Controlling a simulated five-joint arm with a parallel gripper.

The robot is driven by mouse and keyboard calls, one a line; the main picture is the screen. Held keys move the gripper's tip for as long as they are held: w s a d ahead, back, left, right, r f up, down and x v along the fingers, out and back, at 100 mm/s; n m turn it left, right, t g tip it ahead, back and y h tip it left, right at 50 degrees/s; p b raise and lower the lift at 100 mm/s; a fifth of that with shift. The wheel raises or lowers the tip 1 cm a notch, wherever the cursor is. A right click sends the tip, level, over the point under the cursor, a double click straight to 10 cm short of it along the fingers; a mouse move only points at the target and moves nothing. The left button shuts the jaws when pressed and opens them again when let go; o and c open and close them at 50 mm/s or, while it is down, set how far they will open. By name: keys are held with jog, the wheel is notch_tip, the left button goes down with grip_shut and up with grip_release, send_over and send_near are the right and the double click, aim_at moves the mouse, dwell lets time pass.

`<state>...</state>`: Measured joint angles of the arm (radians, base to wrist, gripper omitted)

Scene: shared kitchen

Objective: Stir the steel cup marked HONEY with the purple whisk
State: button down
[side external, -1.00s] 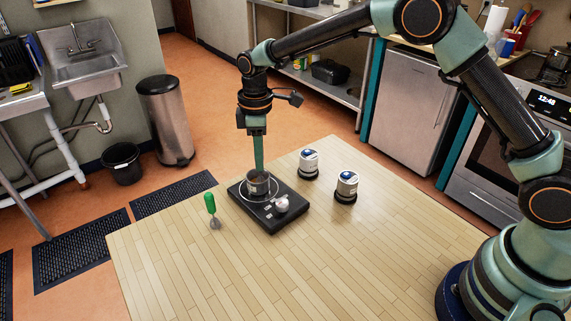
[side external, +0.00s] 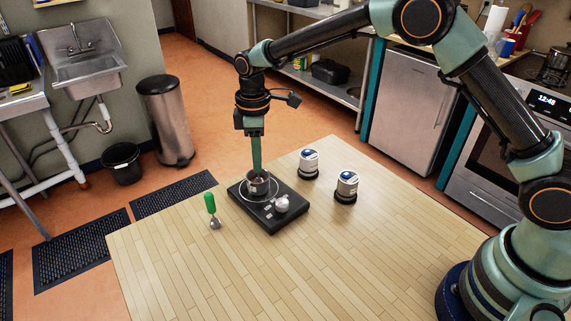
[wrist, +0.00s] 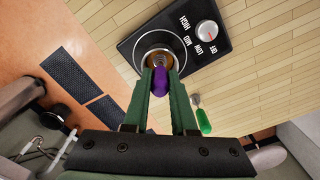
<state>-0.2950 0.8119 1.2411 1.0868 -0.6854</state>
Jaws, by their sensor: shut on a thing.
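My gripper (side external: 257,168) points straight down over the hot plate and is shut on the purple whisk. In the wrist view my gripper's fingers (wrist: 161,72) hold the whisk's purple handle (wrist: 160,88) between them. The whisk's lower end is down inside a steel cup (side external: 259,184), hidden by the fingers and the cup wall. The cup stands upright on the hot plate's ring; it also shows in the wrist view (wrist: 148,56), partly covered by the fingers. I cannot read any marking on this cup.
The black hot plate (side external: 270,217) has a white knob (side external: 281,205). Two canisters with white labels, a rear one (side external: 309,161) and a nearer one (side external: 347,185), stand on black bases to its right. A green-handled tool (side external: 211,206) is at its left. The front table (side external: 300,280) is clear.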

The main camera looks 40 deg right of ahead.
jog(key=shift+r, duration=0.1)
dwell(0.3)
jog(key=shift+r, duration=3.45)
jog(key=shift+s+d+r, duration=0.1)
jog(key=shift+d+r, duration=0.05)
jog(key=shift+d, duration=0.1)
jog(key=s+d+r+m, duration=0.1)
jog(key=s+d+m, duration=1)
jog(key=s+d, duration=0.3)
jog(key=s, duration=0.2)
jog(key=shift+s+d+r, duration=0.3)
jog(key=shift+d+r, duration=0.05)
jog(key=shift+r, duration=0.05)
